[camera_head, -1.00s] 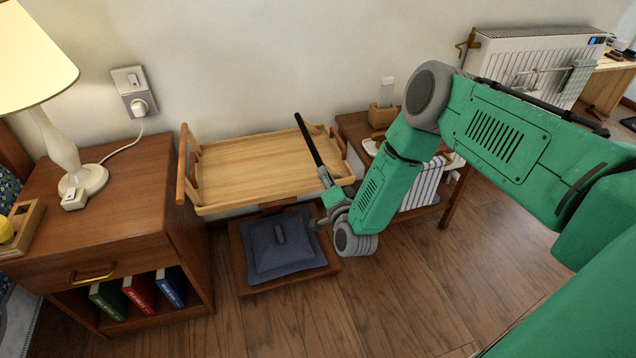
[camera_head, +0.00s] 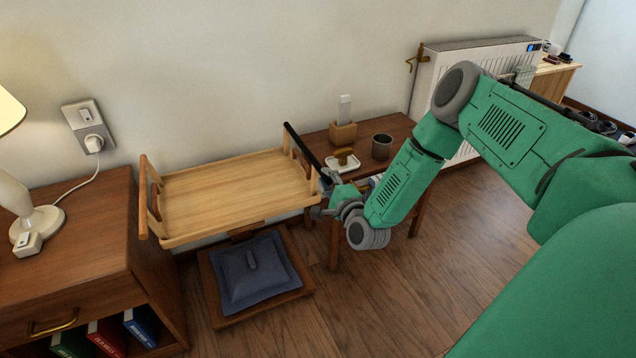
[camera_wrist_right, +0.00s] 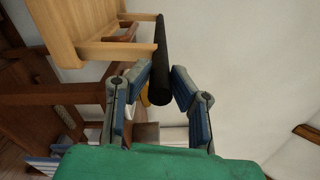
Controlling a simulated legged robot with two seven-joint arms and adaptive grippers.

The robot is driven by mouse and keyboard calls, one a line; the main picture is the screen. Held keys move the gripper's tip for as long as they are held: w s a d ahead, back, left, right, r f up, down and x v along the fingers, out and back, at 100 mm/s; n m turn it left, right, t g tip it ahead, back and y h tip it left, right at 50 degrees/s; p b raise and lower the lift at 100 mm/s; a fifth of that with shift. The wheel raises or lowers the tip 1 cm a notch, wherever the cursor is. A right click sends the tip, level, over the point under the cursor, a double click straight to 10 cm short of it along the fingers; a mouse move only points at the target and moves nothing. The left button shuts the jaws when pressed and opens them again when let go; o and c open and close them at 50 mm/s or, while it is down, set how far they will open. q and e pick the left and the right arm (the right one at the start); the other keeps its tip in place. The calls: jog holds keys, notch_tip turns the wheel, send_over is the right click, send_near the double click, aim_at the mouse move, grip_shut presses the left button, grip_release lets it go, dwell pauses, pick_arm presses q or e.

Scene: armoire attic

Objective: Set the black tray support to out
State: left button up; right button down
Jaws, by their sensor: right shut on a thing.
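The black tray support (camera_head: 304,146) is a dark bar along the right end of the wooden tray (camera_head: 235,190). My right gripper (camera_head: 327,187) is at the bar's near end. In the right wrist view, the black bar (camera_wrist_right: 161,60) runs between the two fingers of my right gripper (camera_wrist_right: 160,88), which is shut on it. Light wooden arms join the bar to the tray. The finger contact is small and partly hidden in the head view. My left gripper is not in view.
A side table (camera_head: 398,128) with a cup (camera_head: 381,147) and a white dish (camera_head: 343,163) stands close behind my right gripper. A blue cushion (camera_head: 250,272) lies on a low stool under the tray. A nightstand (camera_head: 85,225) is at the left.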

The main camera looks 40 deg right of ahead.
jog(key=shift+s+d+f, duration=0.15)
jog(key=shift+d, duration=0.35)
jog(key=c, duration=1.4)
grip_release()
jog(key=shift+c, duration=0.2)
jog(key=v, duration=1.2)
jog(key=shift+a, duration=0.1)
